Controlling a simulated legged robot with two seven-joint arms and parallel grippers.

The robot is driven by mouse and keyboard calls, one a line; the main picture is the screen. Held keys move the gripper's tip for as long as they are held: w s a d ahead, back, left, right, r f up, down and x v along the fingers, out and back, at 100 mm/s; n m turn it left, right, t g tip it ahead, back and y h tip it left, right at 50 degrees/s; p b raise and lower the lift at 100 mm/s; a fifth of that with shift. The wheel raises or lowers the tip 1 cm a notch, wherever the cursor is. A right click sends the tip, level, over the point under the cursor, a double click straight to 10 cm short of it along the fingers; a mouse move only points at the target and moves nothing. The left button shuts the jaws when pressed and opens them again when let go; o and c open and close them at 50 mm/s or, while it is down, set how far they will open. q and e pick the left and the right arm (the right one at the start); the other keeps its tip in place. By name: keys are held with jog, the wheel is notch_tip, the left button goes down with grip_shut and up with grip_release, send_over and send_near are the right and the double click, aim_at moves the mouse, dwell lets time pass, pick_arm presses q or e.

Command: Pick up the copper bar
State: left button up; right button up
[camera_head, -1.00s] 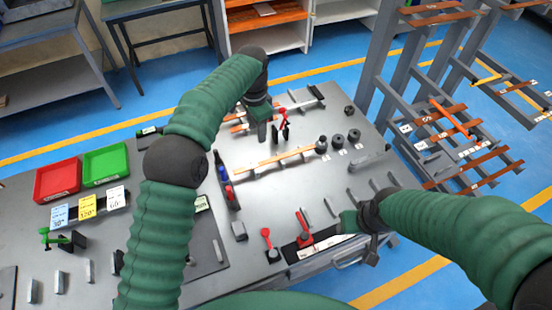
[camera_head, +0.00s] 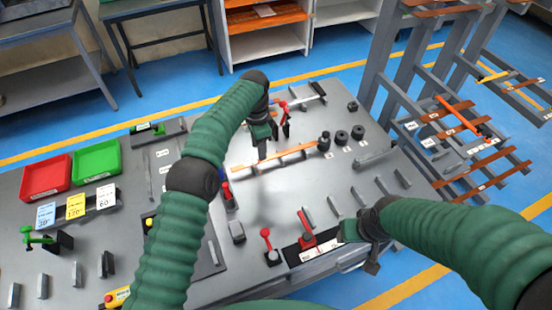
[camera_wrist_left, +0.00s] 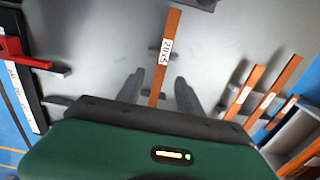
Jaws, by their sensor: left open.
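The copper bar (camera_head: 296,152) lies across the middle of the grey bench, flat and at a slight slant, with its right end by dark round pieces. In the left wrist view, the copper bar (camera_wrist_left: 166,44) carries a white label. My left gripper (camera_head: 262,153) is above the left part of the bar. In the left wrist view, my left gripper (camera_wrist_left: 158,88) is open, with a finger on each side of the bar; contact cannot be told. My right gripper (camera_head: 371,264) hangs at the bench's front edge, away from the bar; its jaws are unclear.
Dark round pieces (camera_head: 342,137) stand beyond the bar's right end. Red-handled clamps (camera_head: 306,225) stand at the front. Red (camera_head: 46,177) and green (camera_head: 96,161) trays are at the left. A rack (camera_head: 427,75) with copper bars stands at the right. Other bars (camera_wrist_left: 275,85) show in the wrist view.

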aim_at(255, 162)
pick_arm(q)
jog(key=f, duration=0.1)
jog(key=a+f, duration=0.1)
jog(key=f, duration=0.3)
jog(key=shift+s+a+f, duration=0.1)
jog(key=shift+s+a, duration=0.05)
jog(key=shift+a, duration=0.15)
grip_shut()
dwell(1.0)
